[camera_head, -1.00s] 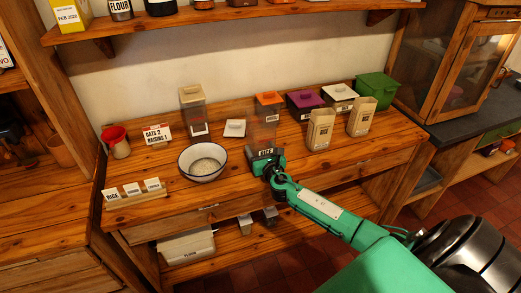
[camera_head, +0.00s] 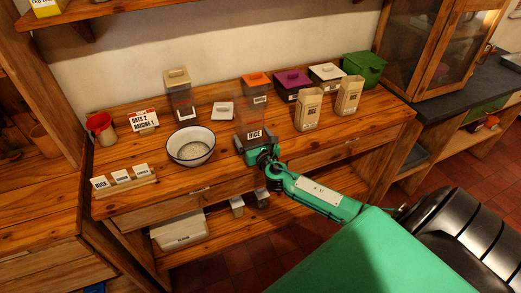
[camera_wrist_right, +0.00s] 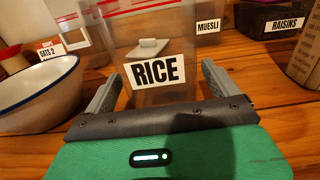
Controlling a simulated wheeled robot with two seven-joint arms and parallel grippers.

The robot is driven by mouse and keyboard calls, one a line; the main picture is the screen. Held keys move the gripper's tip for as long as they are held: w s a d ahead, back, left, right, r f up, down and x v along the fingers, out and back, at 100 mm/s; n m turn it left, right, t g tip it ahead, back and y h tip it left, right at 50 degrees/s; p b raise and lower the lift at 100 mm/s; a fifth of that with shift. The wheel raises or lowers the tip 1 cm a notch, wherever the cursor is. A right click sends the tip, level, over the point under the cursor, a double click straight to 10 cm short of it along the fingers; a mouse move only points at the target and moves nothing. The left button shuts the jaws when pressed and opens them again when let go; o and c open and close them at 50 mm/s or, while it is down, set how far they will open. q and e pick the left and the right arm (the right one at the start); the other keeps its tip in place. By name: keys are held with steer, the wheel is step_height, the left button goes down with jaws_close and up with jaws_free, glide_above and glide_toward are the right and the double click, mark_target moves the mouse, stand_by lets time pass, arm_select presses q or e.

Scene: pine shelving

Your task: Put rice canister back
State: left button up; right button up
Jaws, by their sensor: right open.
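The rice canister (camera_head: 252,118) is a clear, upright box with a white RICE label, on the pine worktop right of the bowl. In the right wrist view the canister (camera_wrist_right: 170,92) fills the space ahead of my palm, with a red rim at its top. My right gripper (camera_head: 255,140) is at its front, low near the worktop. In the wrist view its two grey fingers (camera_wrist_right: 160,88) are apart, one on each side of the canister; I cannot tell whether they touch it. My left gripper is not in view.
An enamel bowl (camera_head: 191,147) stands close left. A small white lid (camera_head: 222,111) lies behind. The orange-lidded muesli canister (camera_head: 257,80), purple-lidded raisins canister (camera_head: 291,79) and paper bags (camera_head: 308,109) stand behind and right. A card rack (camera_head: 124,181) is at front left. A shelf (camera_head: 120,10) hangs above.

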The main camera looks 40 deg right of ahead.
steer(key=v, duration=0.8)
steer(key=shift+b, duration=0.45)
